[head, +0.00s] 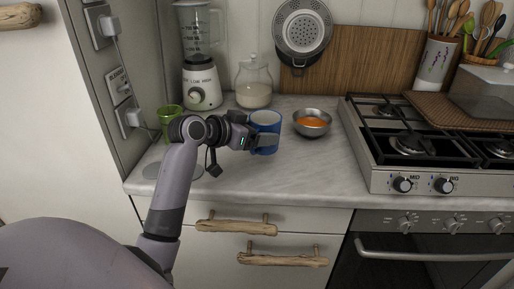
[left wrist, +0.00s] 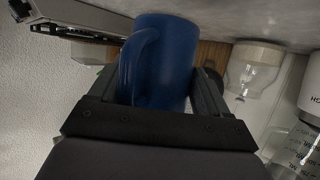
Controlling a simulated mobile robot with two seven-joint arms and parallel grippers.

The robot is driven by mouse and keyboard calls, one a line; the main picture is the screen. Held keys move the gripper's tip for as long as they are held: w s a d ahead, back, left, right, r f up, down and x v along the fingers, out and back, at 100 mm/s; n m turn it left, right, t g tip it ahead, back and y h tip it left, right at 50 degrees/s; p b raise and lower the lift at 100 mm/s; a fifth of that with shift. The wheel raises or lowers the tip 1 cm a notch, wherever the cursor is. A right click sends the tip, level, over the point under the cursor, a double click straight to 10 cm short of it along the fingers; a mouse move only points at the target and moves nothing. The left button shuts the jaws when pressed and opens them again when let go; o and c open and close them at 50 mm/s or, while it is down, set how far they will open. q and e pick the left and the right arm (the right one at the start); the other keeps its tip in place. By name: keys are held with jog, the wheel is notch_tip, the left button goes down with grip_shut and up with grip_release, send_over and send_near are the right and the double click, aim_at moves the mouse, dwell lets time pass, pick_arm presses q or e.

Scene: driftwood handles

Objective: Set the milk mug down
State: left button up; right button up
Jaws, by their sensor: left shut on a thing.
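The blue mug (head: 265,121) is upright at the middle of the marble counter (head: 310,165) in the head view. In the left wrist view the mug (left wrist: 165,65) fills the space between the fingers, with its handle at the left. My left gripper (head: 262,141) is shut on the mug. I cannot tell whether the mug's base touches the counter. The inside of the mug is too small to make out. My right gripper is not in view.
A metal bowl (head: 312,123) with orange contents stands just right of the mug. A glass jar (head: 254,82) and a blender (head: 201,60) stand behind. A green cup (head: 170,121) is at the left. A gas stove (head: 420,150) is at the right. The counter's front is clear.

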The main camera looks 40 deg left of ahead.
pick_arm(q)
jog(key=shift+f, duration=2.15)
jog(key=shift+f, duration=0.1)
jog(key=o, duration=1.5)
jog(key=shift+f, duration=0.1)
jog(key=v, duration=1.2)
jog(key=shift+b, duration=0.35)
jog(key=shift+s, duration=0.1)
